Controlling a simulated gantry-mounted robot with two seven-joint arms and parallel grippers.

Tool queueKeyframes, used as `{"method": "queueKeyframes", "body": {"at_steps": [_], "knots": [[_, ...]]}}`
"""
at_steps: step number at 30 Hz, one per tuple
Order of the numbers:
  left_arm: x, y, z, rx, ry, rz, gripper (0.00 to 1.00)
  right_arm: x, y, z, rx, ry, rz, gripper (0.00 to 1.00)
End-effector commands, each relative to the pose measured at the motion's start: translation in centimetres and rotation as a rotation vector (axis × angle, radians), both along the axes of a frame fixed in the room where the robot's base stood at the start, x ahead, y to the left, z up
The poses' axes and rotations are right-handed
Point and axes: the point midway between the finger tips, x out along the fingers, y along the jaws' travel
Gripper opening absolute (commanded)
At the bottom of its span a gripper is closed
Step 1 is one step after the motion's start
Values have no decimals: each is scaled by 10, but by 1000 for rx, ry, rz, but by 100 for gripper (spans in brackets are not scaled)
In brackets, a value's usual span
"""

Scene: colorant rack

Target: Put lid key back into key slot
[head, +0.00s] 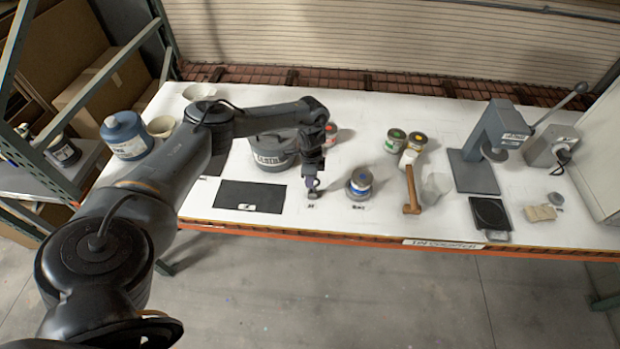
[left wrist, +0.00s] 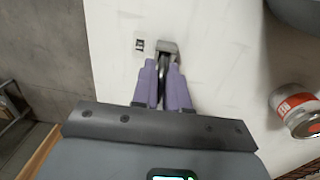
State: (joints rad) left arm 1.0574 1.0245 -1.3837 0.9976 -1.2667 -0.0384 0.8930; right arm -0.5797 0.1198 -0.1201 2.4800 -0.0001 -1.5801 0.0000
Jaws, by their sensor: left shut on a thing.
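My left gripper (head: 312,187) points down over the white table near its front edge. In the left wrist view its two purple fingers (left wrist: 163,88) are shut on a thin dark metal piece, which I take for the lid key (left wrist: 163,72). A small grey metal block (left wrist: 167,47) shows at the fingertips. I cannot tell whether it is the key's end or the key slot, nor whether the key touches the table. A small printed label (left wrist: 145,45) lies left of the block; a label also shows below the gripper in the head view (head: 311,205). My right gripper is out of view.
A large grey pail (head: 270,155) and a black mat (head: 250,196) are left of the gripper. A stacked blue-grey can (head: 360,182) stands close on its right. A red-labelled can (left wrist: 297,110) is near. A mallet (head: 411,190), cans and a press (head: 490,145) are farther right.

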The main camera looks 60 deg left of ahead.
Motion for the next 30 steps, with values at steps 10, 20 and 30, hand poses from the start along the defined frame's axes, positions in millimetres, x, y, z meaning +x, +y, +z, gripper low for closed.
{"method": "queueKeyframes", "body": {"at_steps": [10,20,30], "knots": [[0,0,-9,0,0,0,0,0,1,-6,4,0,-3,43],[0,0,-18,1,1,0,0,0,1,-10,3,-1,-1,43],[0,0,-17,0,0,0,38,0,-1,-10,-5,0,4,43]]}}
